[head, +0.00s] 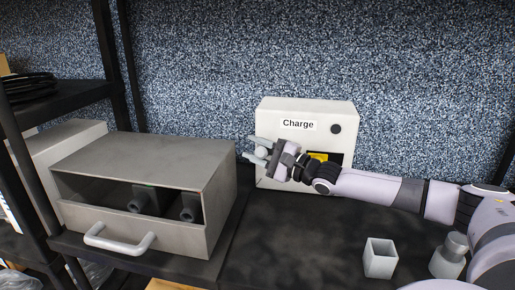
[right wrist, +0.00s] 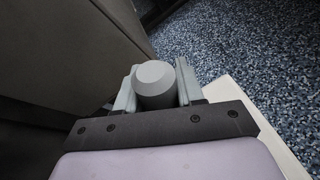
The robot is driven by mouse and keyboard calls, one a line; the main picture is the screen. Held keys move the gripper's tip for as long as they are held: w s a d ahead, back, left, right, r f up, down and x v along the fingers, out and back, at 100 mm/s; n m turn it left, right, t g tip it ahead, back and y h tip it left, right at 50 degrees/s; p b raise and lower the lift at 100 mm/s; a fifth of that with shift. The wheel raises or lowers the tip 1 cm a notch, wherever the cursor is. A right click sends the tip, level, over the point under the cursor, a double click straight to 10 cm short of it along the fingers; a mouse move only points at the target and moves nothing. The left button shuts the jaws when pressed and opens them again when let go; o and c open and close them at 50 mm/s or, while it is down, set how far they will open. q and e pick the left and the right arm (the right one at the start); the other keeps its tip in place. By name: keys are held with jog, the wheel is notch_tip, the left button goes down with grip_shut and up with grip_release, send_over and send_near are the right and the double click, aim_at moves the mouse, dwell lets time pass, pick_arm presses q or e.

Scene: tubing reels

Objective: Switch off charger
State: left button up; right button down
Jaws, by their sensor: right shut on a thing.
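The charger (head: 307,110) is a white box labelled "Charge" on the dark shelf against the speckled wall. A dark round spot (head: 336,129) is at the upper right of its front. A dark opening with a yellow part (head: 319,157) shows behind my right arm. My right gripper (head: 255,151) is in front of the charger's left edge, its fingers pointing left. It is shut on a grey cylindrical piece with a bevelled end (right wrist: 156,81). I cannot tell whether this piece is attached to the charger. My left gripper is not in view.
A grey metal box (head: 150,160) with an open front and a light handle (head: 118,241) stands left of the charger, with dark fittings inside. A small open square holder (head: 380,258) and a grey bottle-like piece (head: 449,256) stand at the front right. The middle of the shelf is clear.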

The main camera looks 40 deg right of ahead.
aim_at(269, 151)
jog(key=shift+r+m, duration=0.3)
jog(key=shift+m, duration=0.1)
jog(key=shift+w+d, duration=0.1)
jog(key=c, duration=0.8)
grip_release()
jog(key=shift+v, duration=3.6)
